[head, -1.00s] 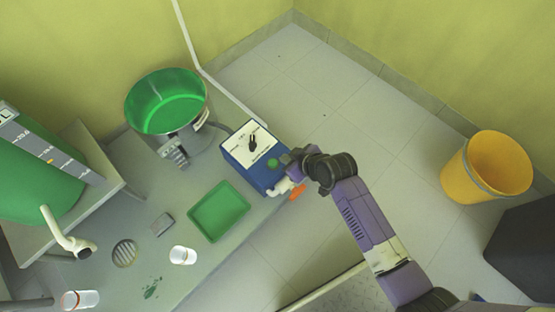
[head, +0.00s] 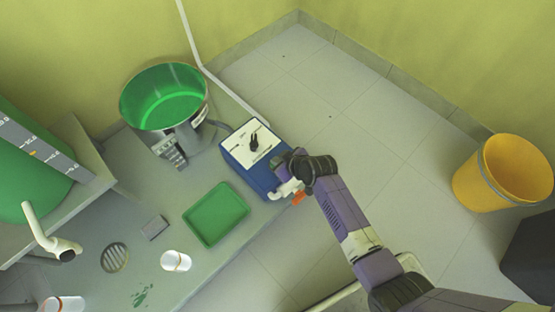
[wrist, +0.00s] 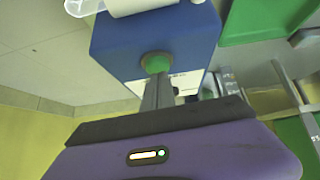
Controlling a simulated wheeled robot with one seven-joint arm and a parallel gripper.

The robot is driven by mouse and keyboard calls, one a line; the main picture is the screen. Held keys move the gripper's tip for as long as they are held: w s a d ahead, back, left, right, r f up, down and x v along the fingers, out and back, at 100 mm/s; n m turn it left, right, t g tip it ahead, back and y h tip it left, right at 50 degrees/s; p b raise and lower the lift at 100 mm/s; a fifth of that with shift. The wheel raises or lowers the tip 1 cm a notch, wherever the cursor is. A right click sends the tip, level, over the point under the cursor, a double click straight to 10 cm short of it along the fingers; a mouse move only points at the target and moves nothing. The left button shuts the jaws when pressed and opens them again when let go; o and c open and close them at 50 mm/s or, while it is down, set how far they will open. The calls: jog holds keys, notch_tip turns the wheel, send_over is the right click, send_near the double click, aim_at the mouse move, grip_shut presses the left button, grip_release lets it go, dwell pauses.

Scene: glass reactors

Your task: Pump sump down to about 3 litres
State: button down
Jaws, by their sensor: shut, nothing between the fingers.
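A blue box (head: 250,172) with a white top panel and a black knob (head: 254,144) stands on the grey bench. In the wrist view its green button (wrist: 157,62) faces me. My gripper (wrist: 158,92) is shut and empty, its fingertips pointing at the green button, touching or very close; I cannot tell which. In the head view my gripper (head: 282,165) is at the box's right side and hides the button. A round metal vessel (head: 185,143) with green inside stands behind left. A green tank (head: 30,180) with a marked scale (head: 35,150) is at the left edge.
A green tray (head: 216,213), a white cup (head: 175,261), a small grey block (head: 154,228) and a round drain grate (head: 114,257) are on the bench. A white spout (head: 50,235) hangs beside the tank. A yellow bucket (head: 500,175) stands on the open floor at right.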

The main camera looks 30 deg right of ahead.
jog(key=shift+f, duration=0.1)
notch_tip(320, 180, down, 2)
jog(key=shift+d+f+b, duration=0.1)
jog(key=shift+b, duration=0.65)
jog(key=shift+s+f, duration=0.2)
jog(key=shift+s, duration=0.1)
jog(key=shift+f, duration=0.15)
dwell(1.2)
dwell(0.4)
jog(key=r+p, duration=0.2)
jog(key=r, duration=0.1)
jog(key=w+r+p, duration=0.1)
jog(key=r+p, duration=0.1)
jog(key=r, duration=0.1)
jog(key=shift+w+a+r+p, duration=0.2)
jog(key=shift+p, duration=0.15)
jog(key=p+v, duration=0.4)
jog(key=v, duration=0.5)
jog(key=shift+r, duration=0.2)
jog(key=shift+s+d, duration=0.1)
dwell(0.7)
